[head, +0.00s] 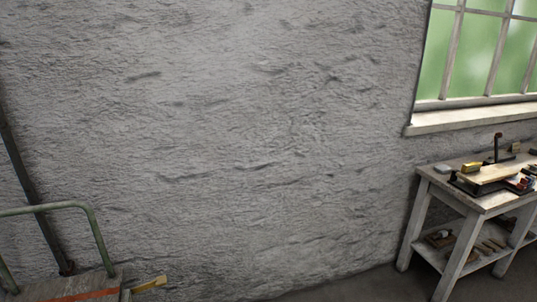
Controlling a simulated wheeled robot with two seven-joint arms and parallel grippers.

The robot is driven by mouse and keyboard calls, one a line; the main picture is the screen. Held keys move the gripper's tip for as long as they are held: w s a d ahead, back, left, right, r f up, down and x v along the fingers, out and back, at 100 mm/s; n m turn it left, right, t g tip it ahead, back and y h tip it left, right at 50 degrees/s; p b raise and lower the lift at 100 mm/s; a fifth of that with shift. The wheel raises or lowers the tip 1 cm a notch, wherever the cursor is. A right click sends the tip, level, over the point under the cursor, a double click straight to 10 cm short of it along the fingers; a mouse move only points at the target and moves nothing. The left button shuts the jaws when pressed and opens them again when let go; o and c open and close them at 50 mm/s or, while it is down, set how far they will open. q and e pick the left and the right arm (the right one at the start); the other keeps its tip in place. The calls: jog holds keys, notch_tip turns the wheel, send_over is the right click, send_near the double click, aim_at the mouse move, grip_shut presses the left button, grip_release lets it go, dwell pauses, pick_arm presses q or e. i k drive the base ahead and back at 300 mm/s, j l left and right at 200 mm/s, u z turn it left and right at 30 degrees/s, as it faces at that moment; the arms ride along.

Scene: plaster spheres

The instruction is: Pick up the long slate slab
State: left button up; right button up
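I cannot make out a long slate slab anywhere in the head view. Neither of my grippers is in view, and no part of my arms shows.
A cart (70,287) with a green tubular handle (90,218) stands at the lower left. A dark pole (28,185) leans against the rough grey wall (240,140). A wooden workbench (468,192) with tools and a lower shelf stands at the right under a window (490,50).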

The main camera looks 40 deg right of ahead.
aim_at(502, 157)
jog(key=z, duration=2.65)
jog(key=i+l+z, duration=0.3)
jog(key=i, duration=0.35)
jog(key=i+z, duration=0.3)
jog(key=i, duration=1.8)
jog(key=i+l, duration=0.1)
jog(key=i, duration=1.35)
jog(key=i+u, duration=0.45)
jog(key=i+l+u, duration=0.3)
jog(key=i+u, duration=0.2)
jog(key=i+l+u, duration=0.45)
jog(key=k+j, duration=0.05)
